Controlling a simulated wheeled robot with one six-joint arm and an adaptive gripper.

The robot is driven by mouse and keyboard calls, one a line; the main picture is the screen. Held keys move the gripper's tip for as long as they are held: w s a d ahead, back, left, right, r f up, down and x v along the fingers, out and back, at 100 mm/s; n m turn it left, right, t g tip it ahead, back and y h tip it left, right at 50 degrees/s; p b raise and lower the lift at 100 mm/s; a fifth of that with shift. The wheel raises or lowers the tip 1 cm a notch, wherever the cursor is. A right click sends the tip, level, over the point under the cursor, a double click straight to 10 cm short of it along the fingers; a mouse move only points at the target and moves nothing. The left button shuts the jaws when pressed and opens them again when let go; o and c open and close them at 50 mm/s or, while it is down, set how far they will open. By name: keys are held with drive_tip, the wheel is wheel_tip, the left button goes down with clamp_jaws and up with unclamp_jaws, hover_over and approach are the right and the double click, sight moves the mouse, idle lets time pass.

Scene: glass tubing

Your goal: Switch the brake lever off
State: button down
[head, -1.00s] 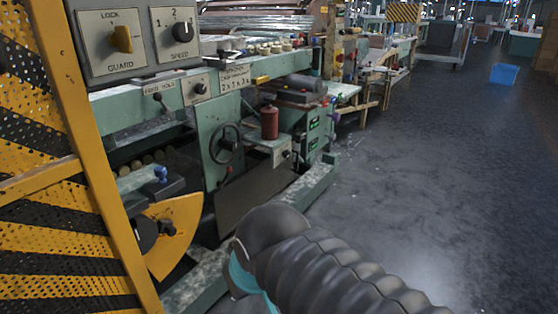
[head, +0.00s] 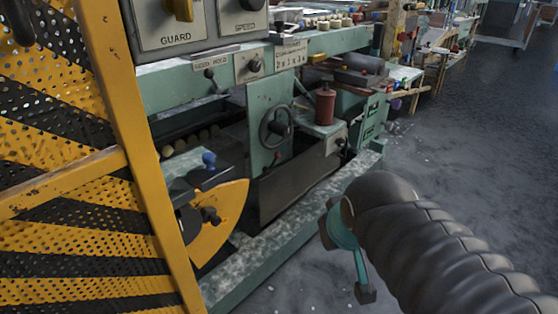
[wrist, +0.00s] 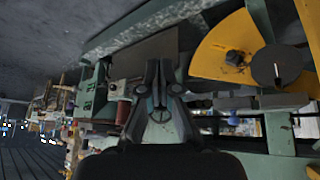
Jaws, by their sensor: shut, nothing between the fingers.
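No label reading brake is legible, so I cannot tell for certain which control is the brake lever. A yellow sector plate (head: 232,205) with a dark knob (head: 209,215) on it sits low on the green machine, beside the yellow guard frame. The plate also shows in the wrist view (wrist: 215,50), upper right, with its dark knob (wrist: 235,58). A blue-topped knob (head: 209,159) stands just above the plate. My gripper (wrist: 158,66) is shut and empty, left of the plate in the wrist view.
A perforated yellow-black guard (head: 70,225) fills the left. Above are the feed hold lever (head: 210,74) and guard switch (head: 180,8). A handwheel (head: 277,127) and red cylinder (head: 325,104) are on the machine. The floor (head: 480,130) at right is open.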

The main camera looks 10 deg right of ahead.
drive_tip(key=w+d+f+n+t+b, duration=0.1)
drive_tip(key=w+d+n+t+b, duration=0.15)
drive_tip(key=w, duration=0.95)
drive_tip(key=w+d+f+n+t+b, duration=0.1)
drive_tip(key=w+d+f+n+t, duration=0.2)
drive_tip(key=w, duration=0.9)
drive_tip(key=w+a+f+n+t+y+b, duration=0.3)
drive_tip(key=w+f+n+y, duration=0.3)
drive_tip(key=w+f+n, duration=0.2)
drive_tip(key=w+n, duration=0.2)
drive_tip(key=w, duration=0.2)
drive_tip(key=shift+b, duration=0.3)
drive_tip(key=shift+w+a, duration=0.1)
drive_tip(key=shift+a, duration=0.05)
drive_tip(key=d+f+x, duration=0.1)
drive_tip(key=d+x, duration=0.1)
drive_tip(key=x, duration=1)
drive_tip(key=shift+w, duration=0.7)
